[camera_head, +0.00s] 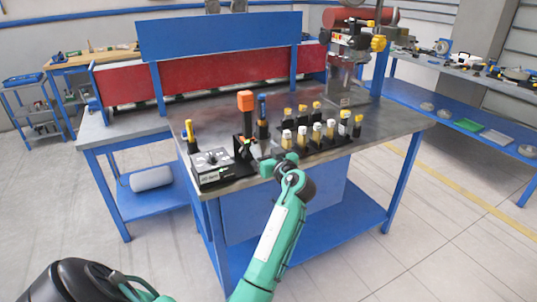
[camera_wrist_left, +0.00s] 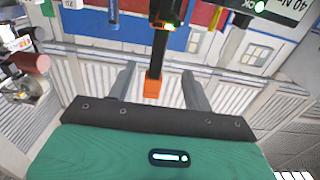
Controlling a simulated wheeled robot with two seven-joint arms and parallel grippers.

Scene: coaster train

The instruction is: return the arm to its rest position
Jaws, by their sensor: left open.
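My left gripper (camera_head: 263,150) is at the front edge of the workbench (camera_head: 378,124), beside the black stand with the orange-topped tool (camera_head: 246,101). It also shows in the left wrist view (camera_wrist_left: 158,74), with its two grey fingers apart. In that view the orange end (camera_wrist_left: 152,88) of a dark upright tool appears in the gap between the fingers. I cannot tell how far beyond the fingers it is, and nothing looks gripped. The fingers are small and partly hidden by the green hand in the head view. My right gripper is not in view.
A grey control box (camera_head: 211,168) stands left of the gripper. Several yellow- and white-capped bottles (camera_head: 317,133) stand in black racks to the right. A blue-handled tool (camera_head: 262,112) stands behind. A machine (camera_head: 350,60) is at the back right. Open floor (camera_head: 440,235) lies in front.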

